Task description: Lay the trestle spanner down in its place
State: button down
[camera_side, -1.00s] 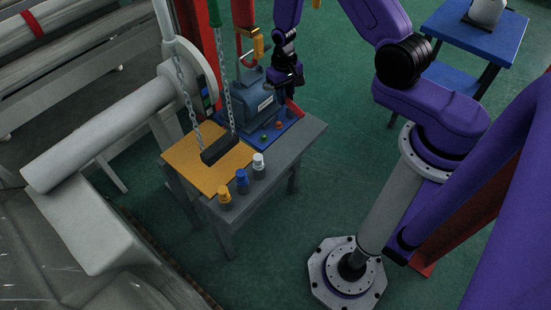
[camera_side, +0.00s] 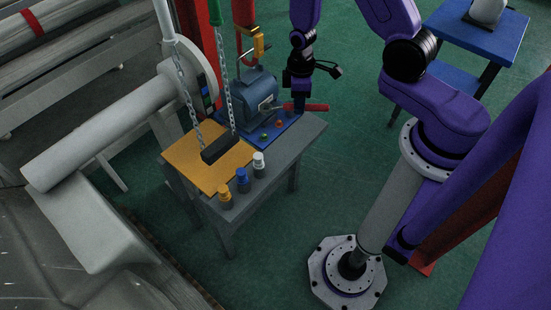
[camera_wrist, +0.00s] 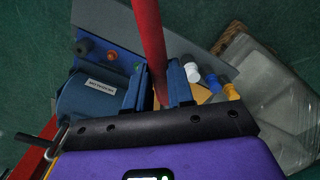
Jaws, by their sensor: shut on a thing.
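The trestle spanner (camera_side: 317,107) is a red bar. My gripper (camera_side: 299,102) is shut on it, just above or beside the right back edge of the grey table (camera_side: 300,140). In the side view the spanner's visible end points right, past the table edge; its height over the table is hard to judge. In the wrist view the spanner (camera_wrist: 148,35) runs up from between the fingers of my gripper (camera_wrist: 160,88) and crosses the grey table. A blue mat (camera_side: 285,127) and a yellow-orange board (camera_side: 190,160) lie on the table. No marked spanner place is clear.
A blue motor (camera_side: 253,97) stands on the table beside my gripper. White, blue and yellow-capped bottles (camera_side: 242,180) line the front. The table's right strip is bare.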

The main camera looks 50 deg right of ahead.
jog(key=s+d+f+n, duration=0.2)
jog(key=s+f+n, duration=0.7)
jog(key=f+n, duration=0.1)
jog(key=shift+d, duration=0.3)
jog(key=shift+s, duration=0.1)
send_over(292, 143)
jog(key=s, duration=0.1)
notch_tip(292, 143, down, 8)
jog(key=shift+a+f, duration=0.15)
jog(key=shift+f, duration=0.1)
jog(key=shift+w+f, duration=0.4)
jog(key=shift+f, duration=0.15)
jog(key=shift+w+f, duration=0.1)
jog(key=shift+f, duration=1.35)
jog(key=shift+f, duration=0.1)
